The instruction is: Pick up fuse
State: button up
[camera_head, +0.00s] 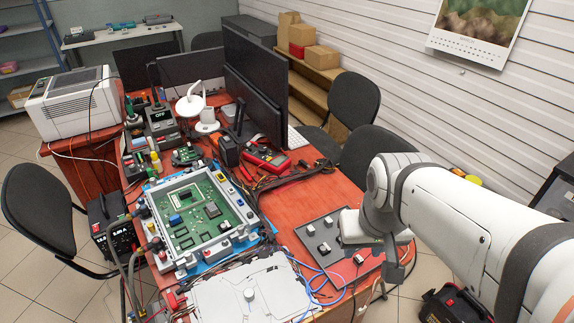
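I cannot clearly pick out a fuse; details at this size are too small. A dark grey plate (306,247) lies on the right front part of the red table, with several small light and dark blocks on it, such as a grey block (324,248) and a small block near its front edge (358,259). Any of these could be the fuse, but I cannot tell. My gripper (394,268) is at the end of the white arm, over or beside the plate's right side. My arm's end hides part of the plate. I cannot see whether the fingers are open or hold anything.
A green circuit board in a white frame (158,193) sits left of the plate, with a light grey panel (222,296) in front. Blue wires (311,278) run between panel and plate. Monitors (254,90) and a red multimeter (268,158) stand behind. Bare red tabletop (300,200) lies behind the plate.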

aim_at(328, 221)
jog(key=u, duration=2.6)
jog(key=k, duration=1.55)
jog(key=z, duration=1.05)
jog(key=i, duration=1.05)
jog(key=z, duration=0.1)
